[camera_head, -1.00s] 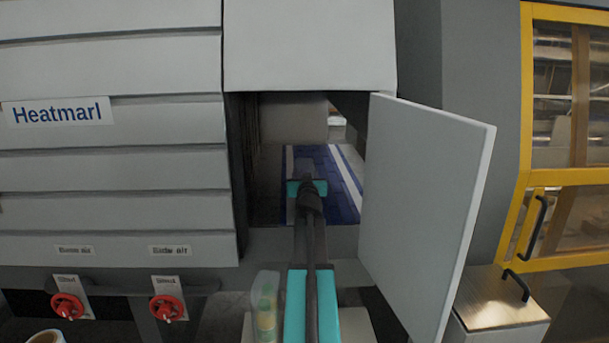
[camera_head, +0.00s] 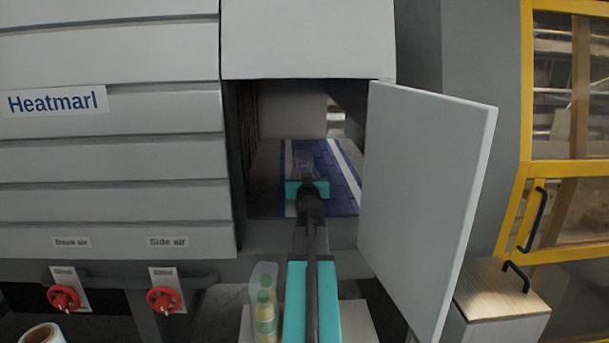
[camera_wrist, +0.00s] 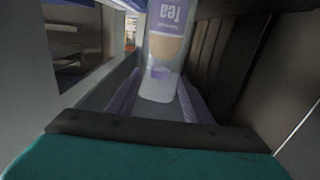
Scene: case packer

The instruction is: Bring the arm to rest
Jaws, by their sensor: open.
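My arm reaches through the open doorway of the grey machine in the head view. My gripper (camera_head: 306,165) is inside the opening, over a blue and white striped surface (camera_head: 345,180). Its fingers look dark and small there. In the wrist view, the gripper's fingers (camera_wrist: 158,100) point away from the camera, spread apart. A pale bottle with a purple label reading "Tea" (camera_wrist: 165,45) shows upside down in that view, overlapping the space at the fingers. Whether it touches them I cannot tell.
The grey door (camera_head: 425,200) stands open close to the right of my arm. The left panel (camera_head: 120,160) bounds the opening. Red valves (camera_head: 165,300) sit low left. A bottle (camera_head: 265,315) and clear container stand beside my arm. A yellow-framed cabinet (camera_head: 515,200) is at right.

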